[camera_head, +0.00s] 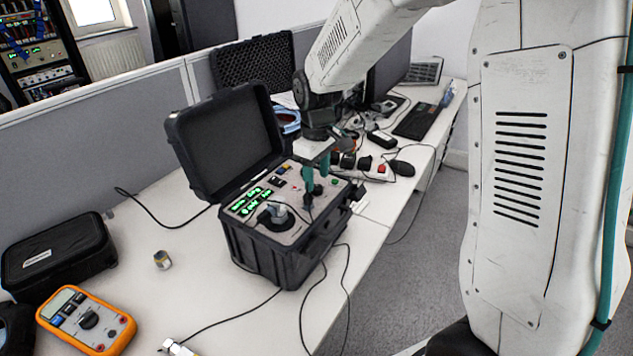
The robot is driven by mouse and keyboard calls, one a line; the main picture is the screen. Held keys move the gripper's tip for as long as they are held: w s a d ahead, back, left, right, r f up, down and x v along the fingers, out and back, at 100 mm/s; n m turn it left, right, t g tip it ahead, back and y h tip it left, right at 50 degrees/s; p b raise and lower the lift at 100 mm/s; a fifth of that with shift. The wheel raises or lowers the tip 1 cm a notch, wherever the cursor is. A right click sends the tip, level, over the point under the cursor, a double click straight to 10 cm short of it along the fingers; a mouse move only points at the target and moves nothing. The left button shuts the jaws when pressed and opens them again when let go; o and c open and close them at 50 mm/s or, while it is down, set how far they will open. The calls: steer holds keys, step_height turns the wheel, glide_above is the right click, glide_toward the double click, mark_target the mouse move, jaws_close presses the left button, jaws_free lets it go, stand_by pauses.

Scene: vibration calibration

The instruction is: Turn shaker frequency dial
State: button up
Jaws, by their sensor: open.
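The shaker unit (262,252) is a black open case on the white table, its lid raised at the back left. Its panel has green lit displays (250,201), a round black shaker mount with a grey piece (278,212) on it, and several small knobs and buttons. My gripper (316,184) points down over the right part of the panel, with its green fingers apart. A small dark knob (318,189) shows beside the fingers and may be the frequency dial. The fingers partly hide that area, and I cannot tell whether they touch the knob.
An orange multimeter (87,320), a black pouch (55,255) and a small metal cylinder (162,260) lie on the left of the table (150,225). Cables run around the case. A power strip (365,168), mouse (402,167) and keyboard (415,120) lie behind it. A grey partition stands behind.

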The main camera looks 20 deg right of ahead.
mark_target(317, 190)
steer(key=shift+f, duration=1.3)
steer(key=c, duration=1)
steer(key=shift+m, duration=0.4)
steer(key=m, duration=0.9)
